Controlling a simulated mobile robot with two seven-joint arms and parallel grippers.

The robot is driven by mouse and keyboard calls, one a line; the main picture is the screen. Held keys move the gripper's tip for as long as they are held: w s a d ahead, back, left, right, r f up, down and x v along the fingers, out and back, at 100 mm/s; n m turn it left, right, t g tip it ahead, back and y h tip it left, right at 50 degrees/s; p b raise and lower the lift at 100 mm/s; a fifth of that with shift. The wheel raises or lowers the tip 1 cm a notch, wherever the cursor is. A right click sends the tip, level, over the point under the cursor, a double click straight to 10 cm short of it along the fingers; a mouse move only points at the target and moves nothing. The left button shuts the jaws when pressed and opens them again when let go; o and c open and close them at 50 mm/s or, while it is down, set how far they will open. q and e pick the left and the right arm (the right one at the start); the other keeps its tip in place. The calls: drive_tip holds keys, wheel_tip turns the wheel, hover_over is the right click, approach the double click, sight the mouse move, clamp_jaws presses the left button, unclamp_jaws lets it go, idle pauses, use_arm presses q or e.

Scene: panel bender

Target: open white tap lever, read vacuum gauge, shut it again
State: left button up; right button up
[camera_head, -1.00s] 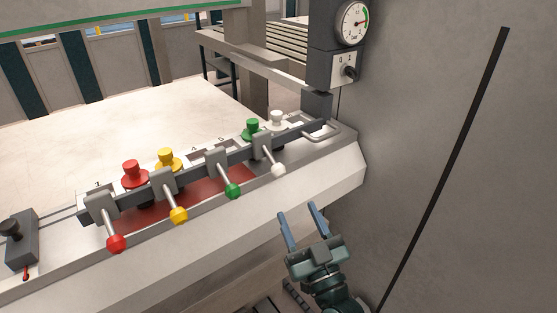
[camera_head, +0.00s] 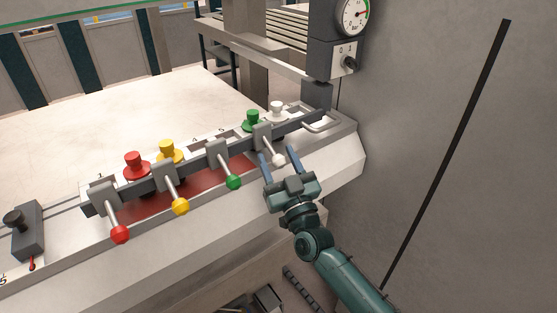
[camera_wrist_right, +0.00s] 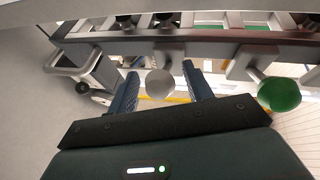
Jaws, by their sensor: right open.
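The white tap lever (camera_head: 278,159) has a white ball knob on a short rod, pointing down toward the front. My right gripper (camera_head: 279,151) is open, with its two blue fingers on either side of the white knob in the head view. In the right wrist view the white knob (camera_wrist_right: 159,82) shows between the open fingertips (camera_wrist_right: 163,76); I cannot tell whether they touch it. My left gripper is not in view.
Green (camera_head: 233,181), yellow (camera_head: 180,206) and red (camera_head: 120,234) tap levers stand in a row to the left on the same bar. A metal loop handle (camera_head: 318,124) is at the bar's right end. A grey wall (camera_head: 430,120) closes off the right side.

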drive_tip(key=shift+c, duration=0.5)
clamp_jaws()
drive_tip(key=shift+w, duration=0.1)
